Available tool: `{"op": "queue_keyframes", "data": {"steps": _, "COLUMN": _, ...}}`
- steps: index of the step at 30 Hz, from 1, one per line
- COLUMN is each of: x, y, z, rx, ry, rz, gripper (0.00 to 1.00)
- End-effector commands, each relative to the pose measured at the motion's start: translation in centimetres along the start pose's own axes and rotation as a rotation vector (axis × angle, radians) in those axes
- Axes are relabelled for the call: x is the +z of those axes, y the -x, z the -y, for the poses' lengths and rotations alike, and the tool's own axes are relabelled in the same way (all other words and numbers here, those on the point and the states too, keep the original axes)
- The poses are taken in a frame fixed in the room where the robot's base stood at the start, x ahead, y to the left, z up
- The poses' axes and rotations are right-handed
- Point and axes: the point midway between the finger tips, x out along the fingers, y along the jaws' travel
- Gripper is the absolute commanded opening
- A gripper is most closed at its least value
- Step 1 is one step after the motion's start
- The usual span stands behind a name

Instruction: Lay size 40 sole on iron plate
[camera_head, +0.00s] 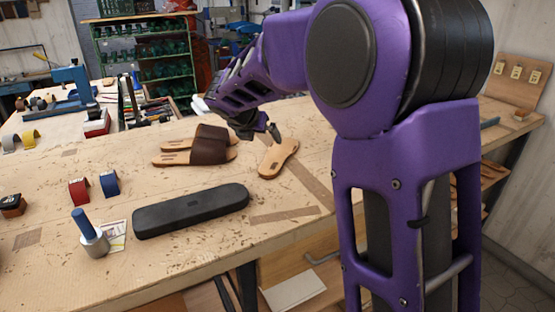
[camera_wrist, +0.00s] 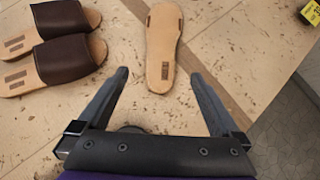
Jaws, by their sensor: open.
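A tan sole (camera_head: 278,158) lies flat and alone on the workbench. In the wrist view the sole (camera_wrist: 163,42) shows a small dark stamp at its near end; the size is unreadable. My gripper (camera_head: 262,128) is open and empty near the sole. In the wrist view its fingertips (camera_wrist: 159,75) stand to either side of the sole's stamped end, apart from it. A long dark slab (camera_head: 190,211) with rounded ends lies nearer the front; I cannot tell whether it is the iron plate.
Two brown-strapped sandals (camera_head: 200,147) lie left of the sole. The workbench (camera_head: 60,270) has bare room around the slab.

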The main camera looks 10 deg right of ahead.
Motion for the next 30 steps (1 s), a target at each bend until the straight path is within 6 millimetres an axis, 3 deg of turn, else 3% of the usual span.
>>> {"op": "queue_keyframes", "data": {"steps": 12, "x": -0.3, "y": -9.1, "z": 0.2, "rx": -0.006, "ry": -0.001, "rz": -0.003, "gripper": 1.0}}
{"op": "queue_keyframes", "data": {"steps": 22, "x": -0.1, "y": -11.9, "z": 0.2, "rx": -0.005, "ry": 0.0, "rz": -0.001, "gripper": 1.0}}
{"op": "queue_keyframes", "data": {"steps": 30, "x": 0.0, "y": -15.8, "z": 0.3, "rx": -0.004, "ry": 0.0, "rz": -0.002, "gripper": 1.0}}
